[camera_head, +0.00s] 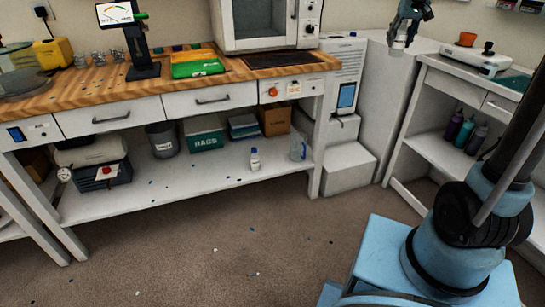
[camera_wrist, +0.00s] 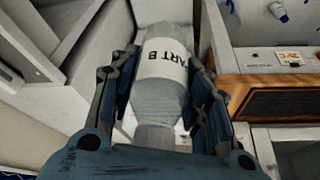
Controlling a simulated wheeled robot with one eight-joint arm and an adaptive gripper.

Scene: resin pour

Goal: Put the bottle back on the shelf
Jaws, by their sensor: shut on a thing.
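My gripper (camera_head: 403,32) is raised at the upper right in the head view, in front of the pale wall boxing. It is shut on a translucent grey-white bottle (camera_head: 398,50). In the wrist view the bottle (camera_wrist: 163,95) lies between the two blue-grey fingers, and its white label shows "ART B", the first letters being hidden. The lower shelf (camera_head: 125,205) under the wooden bench is white. A small white bottle with a blue-and-white label (camera_head: 255,160) stands on it. Another low shelf (camera_head: 430,150) is under the right bench.
A clear jug (camera_head: 299,148) stands right of the small bottle, and a grey bin (camera_head: 162,141) and green RAGS box (camera_head: 205,135) stand to its left. Several dark bottles (camera_head: 465,132) stand on the right shelf. A white stepped block (camera_head: 347,165) sits between the benches.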

